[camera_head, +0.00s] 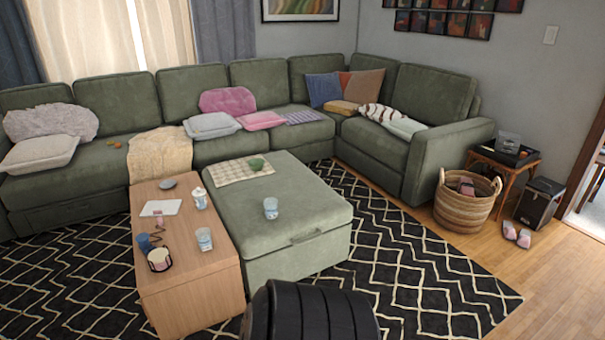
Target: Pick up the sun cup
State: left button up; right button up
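A clear drinking cup (271,208) with a bluish tint stands upright on the green ottoman, near its front left. A second similar cup (204,239) stands upright near the right edge of the wooden table. A white lidded container (200,198) stands farther back on that table. No sun marking is legible on any of them, so I cannot tell which is the sun cup. Neither of my grippers shows in the head view. Nothing is seen touching the cups.
The wooden table (190,285) stands against the green ottoman (300,222) and also carries several small items. The green sectional (90,178) wraps behind. A wicker basket (464,207) is at right. Patterned rug and wood floor lie open at right front.

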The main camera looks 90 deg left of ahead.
aim_at(270, 204)
jog(key=i+l+u, duration=0.1)
jog(key=u, duration=3)
jog(key=i+l, duration=0.1)
jog(key=i, duration=0.45)
jog(key=i+l, duration=0.15)
jog(key=i, duration=0.4)
jog(key=j+u, duration=0.05)
